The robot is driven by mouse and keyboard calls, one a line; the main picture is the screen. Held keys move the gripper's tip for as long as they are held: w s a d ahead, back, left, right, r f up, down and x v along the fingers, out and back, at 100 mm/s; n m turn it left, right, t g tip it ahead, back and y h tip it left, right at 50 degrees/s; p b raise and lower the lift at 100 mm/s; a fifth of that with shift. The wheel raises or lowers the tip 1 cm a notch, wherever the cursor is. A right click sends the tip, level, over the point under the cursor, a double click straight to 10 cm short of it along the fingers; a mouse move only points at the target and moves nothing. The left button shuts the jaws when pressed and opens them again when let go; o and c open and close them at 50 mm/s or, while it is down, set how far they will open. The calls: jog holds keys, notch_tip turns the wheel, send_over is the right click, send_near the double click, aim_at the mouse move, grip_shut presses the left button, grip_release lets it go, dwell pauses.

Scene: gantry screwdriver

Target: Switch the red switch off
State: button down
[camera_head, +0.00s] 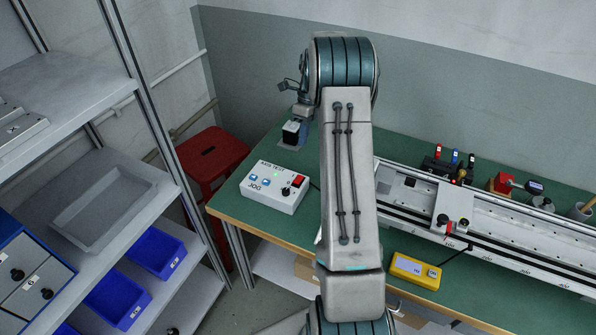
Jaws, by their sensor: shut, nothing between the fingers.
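The red switch (299,181) sits at the right end of the top of a white control box (273,192). The box stands near the left end of the green bench and also carries blue buttons, a small green light, a black knob and a "JOG" label. I cannot tell the switch's position at this size. My arm (345,180) rises through the middle of the view, just right of the box. Nothing is seen touching the switch.
A long gantry rail (500,230) runs along the green bench (385,235) on the right. A yellow device (415,270) lies in front of it. A dark unit (293,132) stands behind the box. A red stool (212,155) and a grey shelf rack (60,85) with blue bins are at left.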

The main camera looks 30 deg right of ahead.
aim_at(297, 180)
jog(key=p+x, duration=0.2)
jog(key=x, duration=1)
jog(key=shift+f, duration=0.1)
jog(key=shift+f, duration=0.1)
